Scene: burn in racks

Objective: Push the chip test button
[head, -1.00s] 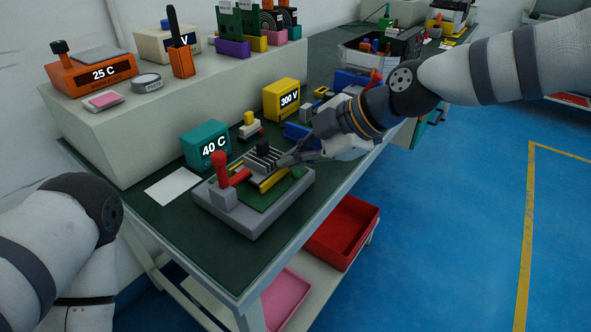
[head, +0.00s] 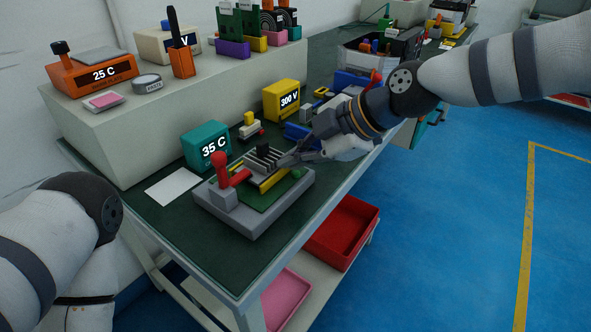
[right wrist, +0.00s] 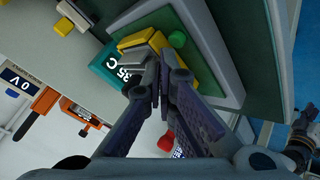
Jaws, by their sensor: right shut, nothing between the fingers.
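The test fixture is a grey base (head: 240,222) with a green board, a finned grey block (head: 262,162) with a black top, and yellow bars. A red-handled lever (head: 221,165) stands at its left.
A teal display box (head: 207,146) reading 35 C stands behind the fixture, with a yellow 300 V box (head: 282,100) farther right. A white sheet (head: 172,187) lies left of the fixture. A raised shelf (head: 130,140) runs along the back. Red and pink trays sit below.

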